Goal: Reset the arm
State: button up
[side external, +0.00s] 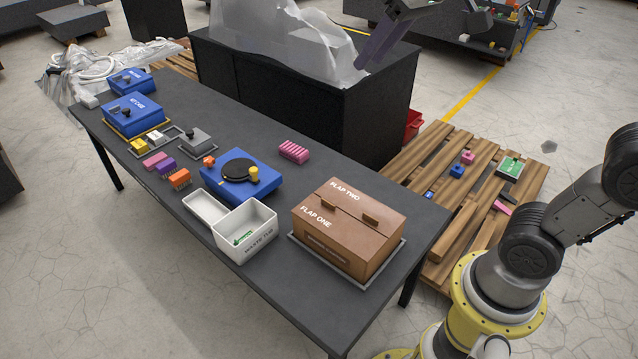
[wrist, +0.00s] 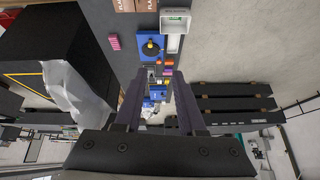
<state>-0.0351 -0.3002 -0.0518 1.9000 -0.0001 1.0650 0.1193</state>
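My gripper (side external: 376,46) is raised high at the top of the side external view, in front of the plastic-draped block behind the table. Its purple-grey fingers point down and to the left, and the upper part is cut off by the frame edge. In the wrist view my gripper (wrist: 157,90) has its two fingers spread apart with nothing between them. It is well clear of the table (side external: 262,270) and touches nothing.
On the table stand a brown flap box (side external: 345,240), a white waste tub (side external: 247,240), a blue unit with a black disc (side external: 228,185), blue boxes (side external: 133,110) and several coloured blocks. A black block (side external: 300,115) under clear plastic stands behind. A wooden pallet (side external: 440,225) lies right.

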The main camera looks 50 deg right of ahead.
jog(key=s+d+f+n, duration=0.1)
jog(key=s+f, duration=1.2)
jog(key=s, duration=0.1)
jog(key=shift+s+f, duration=0.15)
jog(key=shift+s, duration=0.1)
jog(key=shift+o, duration=0.2)
dwell(0.5)
